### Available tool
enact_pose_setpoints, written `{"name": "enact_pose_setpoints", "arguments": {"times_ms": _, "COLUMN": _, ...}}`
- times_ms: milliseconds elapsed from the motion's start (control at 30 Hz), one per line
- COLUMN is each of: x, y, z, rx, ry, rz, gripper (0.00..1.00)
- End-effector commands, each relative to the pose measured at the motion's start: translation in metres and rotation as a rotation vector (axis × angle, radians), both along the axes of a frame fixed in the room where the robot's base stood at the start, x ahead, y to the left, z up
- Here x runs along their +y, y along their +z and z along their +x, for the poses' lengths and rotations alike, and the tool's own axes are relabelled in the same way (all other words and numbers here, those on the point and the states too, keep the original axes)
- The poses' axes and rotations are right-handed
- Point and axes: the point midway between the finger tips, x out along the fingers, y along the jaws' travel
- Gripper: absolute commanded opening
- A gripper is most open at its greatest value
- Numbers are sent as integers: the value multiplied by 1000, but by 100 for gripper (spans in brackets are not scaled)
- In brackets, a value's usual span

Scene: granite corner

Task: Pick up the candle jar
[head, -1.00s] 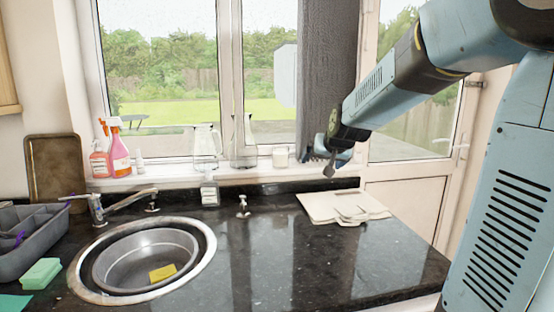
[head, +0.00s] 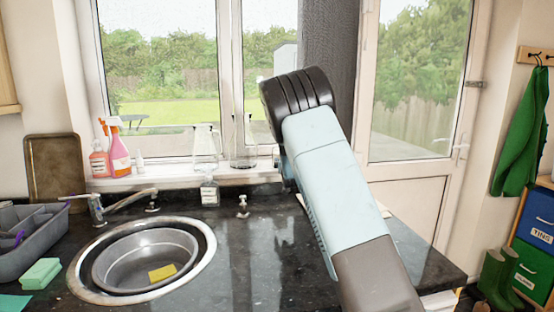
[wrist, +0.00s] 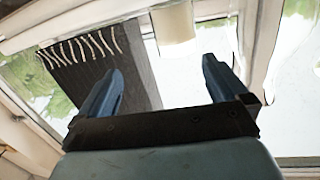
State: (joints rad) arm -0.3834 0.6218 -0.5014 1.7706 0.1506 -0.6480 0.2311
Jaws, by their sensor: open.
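The candle jar (wrist: 175,25) is a pale, cream-white cylinder at the top middle of the wrist view, its upper part in the picture cut off by the frame edge. My gripper (wrist: 163,68) is open, with two blue fingers spread apart and nothing between them. The jar lies beyond the fingertips, roughly in line with the gap and nearer the right finger; it appears apart from both. In the head view my arm covers the jar's place on the windowsill, and my gripper is mostly hidden behind the arm.
The white windowsill (head: 180,178) also holds a glass jug (head: 206,145), a glass carafe (head: 243,150) and spray bottles (head: 118,150). A grey curtain (wrist: 105,72) hangs close to the left finger. Below are a soap bottle (head: 209,191), tap (head: 125,203) and sink (head: 205,265).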

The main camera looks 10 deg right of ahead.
Motion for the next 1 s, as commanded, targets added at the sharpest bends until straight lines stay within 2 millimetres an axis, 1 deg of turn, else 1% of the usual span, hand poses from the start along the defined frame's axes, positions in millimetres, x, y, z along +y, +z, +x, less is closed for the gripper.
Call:
{"name": "enact_pose_setpoints", "arguments": {"times_ms": 33, "x": 8, "y": -6, "z": 7, "rx": -18, "ry": 11, "rz": -18, "gripper": 100}}
{"name": "enact_pose_setpoints", "arguments": {"times_ms": 100, "x": 14, "y": -11, "z": 14, "rx": -44, "ry": 23, "rz": -33, "gripper": 100}}
{"name": "enact_pose_setpoints", "arguments": {"times_ms": 300, "x": 22, "y": -16, "z": 26, "rx": -80, "ry": 37, "rz": -56, "gripper": 100}}
{"name": "enact_pose_setpoints", "arguments": {"times_ms": 367, "x": 22, "y": -16, "z": 32, "rx": -83, "ry": 38, "rz": -57, "gripper": 100}}
{"name": "enact_pose_setpoints", "arguments": {"times_ms": 467, "x": 19, "y": -17, "z": 47, "rx": -84, "ry": 38, "rz": -58, "gripper": 100}}
{"name": "enact_pose_setpoints", "arguments": {"times_ms": 600, "x": 16, "y": -17, "z": 72, "rx": -82, "ry": 36, "rz": -57, "gripper": 100}}
{"name": "enact_pose_setpoints", "arguments": {"times_ms": 733, "x": 14, "y": -17, "z": 91, "rx": -82, "ry": 38, "rz": -57, "gripper": 100}}
{"name": "enact_pose_setpoints", "arguments": {"times_ms": 833, "x": 13, "y": -17, "z": 102, "rx": -82, "ry": 37, "rz": -56, "gripper": 100}}
{"name": "enact_pose_setpoints", "arguments": {"times_ms": 1000, "x": 12, "y": -17, "z": 109, "rx": -81, "ry": 37, "rz": -55, "gripper": 100}}
